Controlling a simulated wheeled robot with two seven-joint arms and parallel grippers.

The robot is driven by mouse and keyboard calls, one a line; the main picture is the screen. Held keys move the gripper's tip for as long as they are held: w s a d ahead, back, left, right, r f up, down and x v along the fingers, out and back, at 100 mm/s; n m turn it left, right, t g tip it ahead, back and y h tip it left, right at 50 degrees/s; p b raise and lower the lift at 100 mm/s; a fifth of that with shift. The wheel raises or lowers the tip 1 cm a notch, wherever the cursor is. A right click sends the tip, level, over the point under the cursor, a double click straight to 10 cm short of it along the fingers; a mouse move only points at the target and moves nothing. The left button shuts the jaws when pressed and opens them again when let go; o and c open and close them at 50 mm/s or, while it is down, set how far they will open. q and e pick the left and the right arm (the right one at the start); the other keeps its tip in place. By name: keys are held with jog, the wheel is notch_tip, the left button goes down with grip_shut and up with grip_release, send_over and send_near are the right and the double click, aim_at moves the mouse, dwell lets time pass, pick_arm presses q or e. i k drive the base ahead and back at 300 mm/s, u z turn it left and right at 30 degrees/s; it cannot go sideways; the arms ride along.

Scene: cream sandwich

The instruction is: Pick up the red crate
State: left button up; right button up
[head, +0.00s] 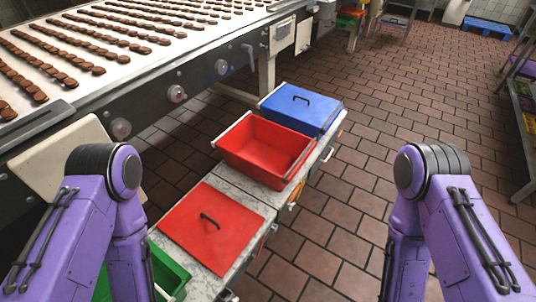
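The red crate (264,148) is an open, empty-looking box. It stands on a low, narrow grey bench (255,193), between a blue crate and a flat red lid. Its rim is uncovered and nothing touches it from above. My two purple arms show at the lower left and lower right, bent downward at the elbow. Both grippers are out of the picture, so their state does not show. Neither arm is at the crate.
A blue lidded crate (301,108) stands behind the red one. A red lid (212,226) with a black handle lies in front, and a green crate (168,270) is nearer me. A conveyor (150,75) with rows of chocolates runs along the left. Tiled floor on the right is clear.

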aim_at(262, 150)
jog(key=k, duration=0.65)
jog(key=z, duration=0.6)
jog(key=i, duration=0.65)
jog(key=z, duration=0.55)
jog(key=i, duration=0.9)
jog(key=u, duration=0.2)
